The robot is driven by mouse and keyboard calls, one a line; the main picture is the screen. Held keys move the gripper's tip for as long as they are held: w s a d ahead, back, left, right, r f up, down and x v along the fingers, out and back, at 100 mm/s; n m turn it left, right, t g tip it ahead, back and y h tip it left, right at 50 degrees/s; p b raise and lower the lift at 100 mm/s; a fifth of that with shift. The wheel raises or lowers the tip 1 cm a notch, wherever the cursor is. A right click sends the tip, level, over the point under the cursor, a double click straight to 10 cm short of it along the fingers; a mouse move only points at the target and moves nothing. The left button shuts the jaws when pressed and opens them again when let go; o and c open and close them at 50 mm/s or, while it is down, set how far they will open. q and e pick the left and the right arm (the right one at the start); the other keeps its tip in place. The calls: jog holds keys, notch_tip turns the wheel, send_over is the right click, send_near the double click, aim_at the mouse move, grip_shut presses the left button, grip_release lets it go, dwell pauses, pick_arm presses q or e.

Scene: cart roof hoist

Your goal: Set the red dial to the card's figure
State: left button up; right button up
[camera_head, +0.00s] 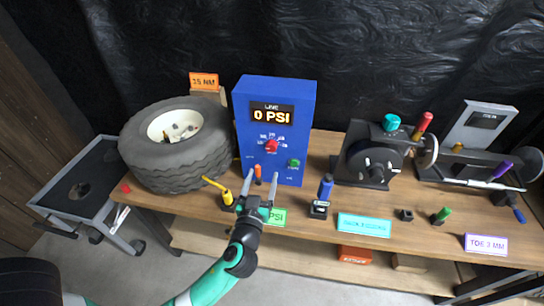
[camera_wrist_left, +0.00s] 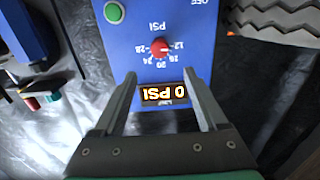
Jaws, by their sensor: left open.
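The red dial (camera_head: 271,146) sits on the front of a blue box (camera_head: 277,84), under a lit display (camera_head: 272,114) reading 0 PSI. The dial also shows in the left wrist view (camera_wrist_left: 160,48), upside down, with printed figures around it. I cannot tell which figure it points to. My left gripper (camera_head: 260,177) is open and empty, in front of the box and apart from the dial. A green card (camera_head: 277,217) ending in PSI lies at the table's front edge; my left gripper hides its figure. My right gripper is not in view.
A green button (camera_head: 294,162) is right of the dial. A tyre (camera_head: 172,158) lies left of the box. Yellow (camera_head: 217,187) and blue-handled (camera_head: 325,188) tools stand near the front edge. A teal card (camera_head: 364,225) and black machine (camera_head: 372,158) are to the right.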

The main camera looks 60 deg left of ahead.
aim_at(271, 148)
pick_arm(q)
jog(key=x, duration=1.1)
jog(key=shift+w+a+b, duration=0.25)
jog(key=shift+b, duration=0.15)
jog(key=shift+c, duration=0.3)
grip_shut()
